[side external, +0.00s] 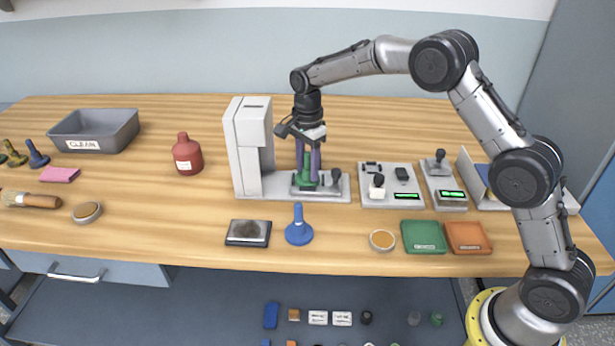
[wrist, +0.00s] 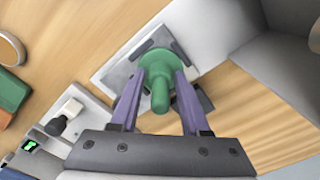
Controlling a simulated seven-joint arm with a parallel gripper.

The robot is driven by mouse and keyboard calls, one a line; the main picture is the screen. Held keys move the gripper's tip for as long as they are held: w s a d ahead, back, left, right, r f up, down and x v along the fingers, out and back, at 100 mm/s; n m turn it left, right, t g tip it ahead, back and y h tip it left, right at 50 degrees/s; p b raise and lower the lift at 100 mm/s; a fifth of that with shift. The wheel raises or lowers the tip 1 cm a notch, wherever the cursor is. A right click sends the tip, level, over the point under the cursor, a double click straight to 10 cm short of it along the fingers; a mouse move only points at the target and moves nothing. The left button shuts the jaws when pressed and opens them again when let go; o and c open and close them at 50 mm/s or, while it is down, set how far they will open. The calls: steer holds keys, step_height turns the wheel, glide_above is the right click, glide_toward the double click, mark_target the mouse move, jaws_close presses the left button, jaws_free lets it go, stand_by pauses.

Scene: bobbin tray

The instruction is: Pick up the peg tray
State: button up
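My gripper (side external: 308,172) points down over the grey base of the white machine. Its two purple fingers stand on either side of a green peg-shaped piece (side external: 307,181) with a round base. In the wrist view, the green piece (wrist: 160,95) shows between the spread fingers, with gaps beside its handle. A similar blue piece (side external: 299,229) stands at the front of the table. A grey tray labelled CLEAN (side external: 96,131) sits at the back left. I cannot tell which thing is the peg tray.
The white machine's column (side external: 249,145) rises close left of my gripper. Grey devices (side external: 391,186) stand to the right. A red bottle (side external: 187,155) stands left. The table's centre left is clear.

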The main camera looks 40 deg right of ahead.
jaws_close()
steer(key=shift+r, duration=0.2)
